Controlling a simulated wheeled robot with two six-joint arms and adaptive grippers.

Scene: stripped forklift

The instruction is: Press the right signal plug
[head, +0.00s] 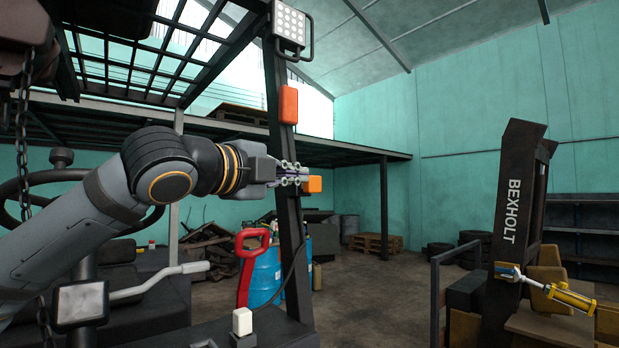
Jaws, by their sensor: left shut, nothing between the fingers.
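My left arm reaches in from the left, and its gripper (298,175) is shut and empty in front of the dark upright post (291,222). A small orange block (314,184) shows right at the fingertips, on the right side of the post. I cannot tell whether the fingers touch it. A larger orange block (289,104) is fixed higher on the same post. No label shows which piece is the right signal plug. My right gripper is not in view.
A work lamp (289,26) tops the post, beside the overhead grille (150,55). The BEXHOLT frame (514,210) is at right; open floor lies between.

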